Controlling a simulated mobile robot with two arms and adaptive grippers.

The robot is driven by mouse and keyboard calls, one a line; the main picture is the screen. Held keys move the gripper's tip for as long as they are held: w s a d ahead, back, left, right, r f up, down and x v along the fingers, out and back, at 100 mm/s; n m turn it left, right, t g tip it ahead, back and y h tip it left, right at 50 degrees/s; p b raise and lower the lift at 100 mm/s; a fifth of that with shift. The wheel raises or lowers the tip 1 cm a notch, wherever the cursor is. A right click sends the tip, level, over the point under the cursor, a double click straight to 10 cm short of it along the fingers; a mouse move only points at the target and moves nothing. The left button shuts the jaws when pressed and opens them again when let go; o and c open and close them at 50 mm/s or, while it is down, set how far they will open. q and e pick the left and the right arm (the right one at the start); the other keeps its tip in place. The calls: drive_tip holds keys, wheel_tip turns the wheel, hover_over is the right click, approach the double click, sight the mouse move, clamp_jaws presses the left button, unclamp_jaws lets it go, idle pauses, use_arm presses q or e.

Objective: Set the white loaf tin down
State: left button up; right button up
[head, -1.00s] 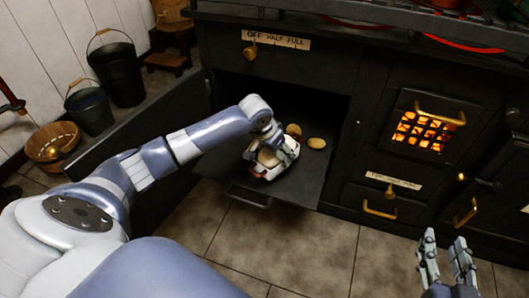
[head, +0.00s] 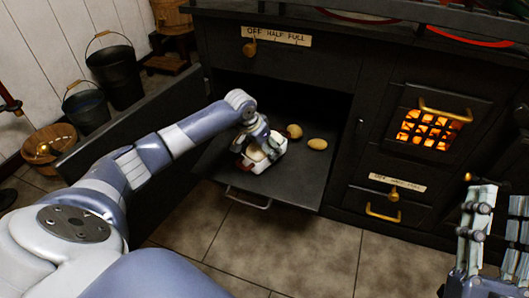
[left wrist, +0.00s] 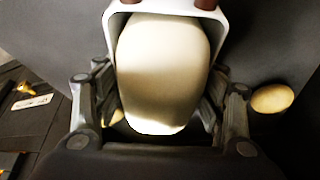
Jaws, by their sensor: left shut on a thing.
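The white loaf tin (head: 272,158) is over the dark oven shelf (head: 305,180), near its left front part. In the left wrist view the tin (left wrist: 228,28) has a white rim, brown grips at the top edge and a pale loaf (left wrist: 163,65) inside. My left gripper (head: 263,145) is shut on the tin, with a finger on each side in the left wrist view (left wrist: 160,105). I cannot tell whether the tin's underside touches the shelf. My right gripper (head: 497,235) is at the lower right, fingers apart, holding nothing visible.
Two small brown rolls or potatoes (head: 294,131) (head: 317,143) lie right of the tin. The shelf's right front is clear. The stove's glowing grate (head: 430,130) is farther right. Buckets (head: 115,72) and a wooden bowl (head: 48,143) stand at the left.

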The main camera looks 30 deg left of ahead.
use_arm(q)
drive_tip(key=shift+f, duration=0.45)
use_arm(e)
drive_tip(key=shift+s+d+r+t+y, duration=0.1)
drive_tip(key=shift+s+r+t+y, duration=0.4)
drive_tip(key=shift+s+r+t, duration=0.55)
drive_tip(key=shift+w+g, duration=0.15)
drive_tip(key=shift+g, duration=0.1)
use_arm(q)
drive_tip(key=shift+f, duration=0.1)
drive_tip(key=o, duration=1.4)
drive_tip(key=shift+c, duration=0.2)
drive_tip(key=shift+o, duration=0.5)
use_arm(e)
drive_tip(key=shift+w+f+h, duration=0.1)
drive_tip(key=shift+h, duration=0.2)
